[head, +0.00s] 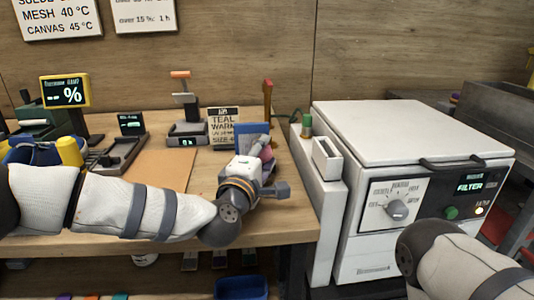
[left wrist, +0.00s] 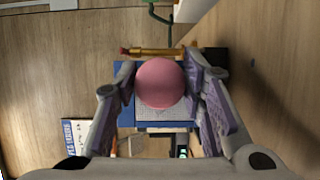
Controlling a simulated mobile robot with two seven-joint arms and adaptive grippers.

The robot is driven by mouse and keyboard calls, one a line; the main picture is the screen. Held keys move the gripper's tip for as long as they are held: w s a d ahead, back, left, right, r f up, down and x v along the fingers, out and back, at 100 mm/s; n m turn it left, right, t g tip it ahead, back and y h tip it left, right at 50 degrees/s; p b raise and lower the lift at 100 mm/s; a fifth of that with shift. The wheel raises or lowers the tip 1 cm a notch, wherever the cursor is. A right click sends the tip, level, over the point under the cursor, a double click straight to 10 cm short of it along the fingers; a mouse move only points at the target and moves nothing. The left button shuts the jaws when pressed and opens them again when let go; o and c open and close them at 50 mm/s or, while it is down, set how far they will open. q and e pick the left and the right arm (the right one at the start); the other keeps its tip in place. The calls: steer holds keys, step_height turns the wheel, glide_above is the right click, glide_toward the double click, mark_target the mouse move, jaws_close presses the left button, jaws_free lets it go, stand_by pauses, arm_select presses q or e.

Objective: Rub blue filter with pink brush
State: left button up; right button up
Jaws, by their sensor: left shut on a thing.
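The pink brush shows in the left wrist view as a round pink end (left wrist: 160,83) between my left gripper's fingers (left wrist: 160,92). In the head view a small part of the pink brush (head: 266,153) shows at my left gripper (head: 262,157), which is shut on it. The blue filter (head: 251,132) stands upright just behind the gripper near the table's right end. In the left wrist view the blue filter (left wrist: 126,112), with a pale mesh face, lies behind the pink end and is partly hidden. I cannot tell whether they touch. My right gripper is out of view.
A white machine (head: 410,130) with a dial and a FILTER display stands right of the table. An orange-red upright post (head: 268,100) stands behind the filter.

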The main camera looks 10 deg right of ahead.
arm_select(q)
steer(key=shift+a+r, duration=0.1)
steer(key=shift+a, duration=2.7)
steer(key=shift+s+d+r+p, duration=0.1)
steer(key=shift+s+r+p, duration=0.1)
steer(key=shift+s+p, duration=0.8)
steer(key=shift+s+r+p, duration=0.15)
steer(key=shift+s+p, duration=0.2)
steer(key=shift+s, duration=1.1)
steer(key=shift+s+f, duration=0.1)
steer(key=shift+s, duration=0.25)
steer(key=shift+s+f, duration=0.15)
steer(key=shift+s, duration=0.05)
steer(key=shift+f, duration=0.15)
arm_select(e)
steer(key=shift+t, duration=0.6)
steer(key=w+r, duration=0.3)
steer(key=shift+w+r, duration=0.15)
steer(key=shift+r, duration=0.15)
arm_select(q)
steer(key=shift+s+r+p, duration=0.2)
steer(key=shift+s+p, duration=0.15)
steer(key=shift+s, duration=0.15)
steer(key=shift+s+r+p, duration=0.1)
steer(key=shift+s+p, duration=0.25)
steer(key=shift+s, duration=0.6)
steer(key=shift+f, duration=0.3)
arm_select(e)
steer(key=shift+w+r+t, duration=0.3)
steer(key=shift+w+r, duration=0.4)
